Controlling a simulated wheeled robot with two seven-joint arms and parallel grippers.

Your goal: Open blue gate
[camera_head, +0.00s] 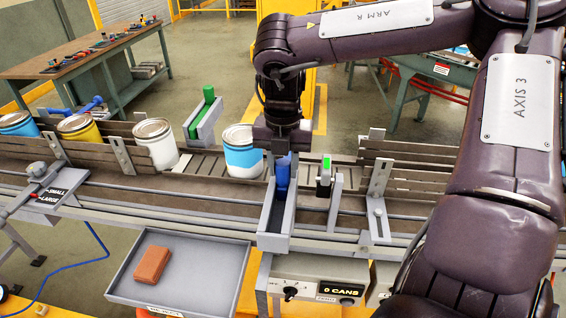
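The blue gate (282,176) shows as a blue block in a grey channel frame (276,240) that crosses the front of the conveyor. My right gripper (283,148) points down directly over the blue gate and overlaps its top. The gripper's fingers and the top of the blue block are hidden or too dark to tell apart, so I cannot tell whether it is shut on it. A blue-and-white can (242,158) stands on the conveyor just left of the gate and gripper. My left gripper is not in view.
A white can (156,146), a yellow can (80,130) and another blue can (17,126) stand farther left. A green gate (208,95) is behind the conveyor. A tray (215,275) holding a brown block (152,266) and a counter panel (312,285) are in front.

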